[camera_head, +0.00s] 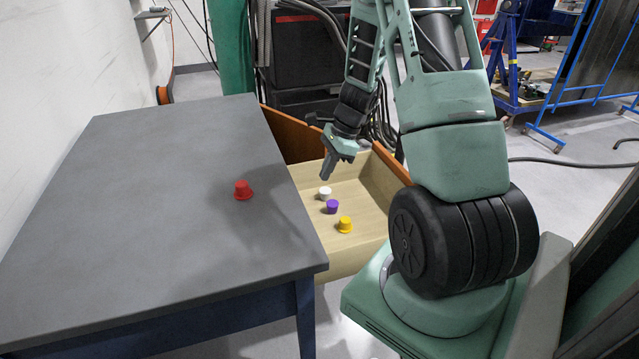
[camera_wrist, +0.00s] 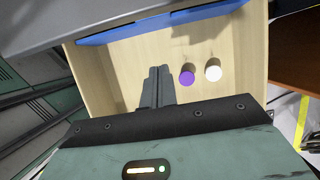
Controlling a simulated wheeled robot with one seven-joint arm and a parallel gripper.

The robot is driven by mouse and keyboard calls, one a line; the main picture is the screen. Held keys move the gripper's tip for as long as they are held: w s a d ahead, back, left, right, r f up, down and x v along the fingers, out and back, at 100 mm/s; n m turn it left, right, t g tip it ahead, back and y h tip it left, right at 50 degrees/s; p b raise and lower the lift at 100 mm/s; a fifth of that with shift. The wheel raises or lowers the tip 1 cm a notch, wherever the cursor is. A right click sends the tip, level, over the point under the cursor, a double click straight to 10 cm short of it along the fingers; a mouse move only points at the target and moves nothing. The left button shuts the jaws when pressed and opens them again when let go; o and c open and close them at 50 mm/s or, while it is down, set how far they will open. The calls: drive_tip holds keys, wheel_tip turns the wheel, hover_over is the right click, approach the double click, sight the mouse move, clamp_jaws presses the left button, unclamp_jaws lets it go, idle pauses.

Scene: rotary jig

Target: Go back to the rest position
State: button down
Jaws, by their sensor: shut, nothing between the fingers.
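My gripper (camera_head: 325,172) is shut and empty, hanging over the open wooden drawer (camera_head: 375,185) beside the table. In the wrist view, my gripper's closed fingers (camera_wrist: 158,73) point into the drawer (camera_wrist: 95,75). In the drawer sit a white cap-like piece (camera_head: 325,193), a purple one (camera_head: 332,207) and a yellow one (camera_head: 345,225). The wrist view shows the purple piece (camera_wrist: 187,77) and the white piece (camera_wrist: 213,73) to the right of the fingers, apart from them. The yellow piece is not visible there.
A red cap-like piece (camera_head: 243,190) stands on the grey table (camera_head: 130,200) near its right edge. The drawer walls and table edge are close to my arm. A blue metal frame (camera_head: 590,70) stands at the back right. Most of the tabletop is clear.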

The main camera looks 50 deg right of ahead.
drive_tip(key=shift+v, duration=1.1)
drive_tip(key=shift+a, duration=0.1)
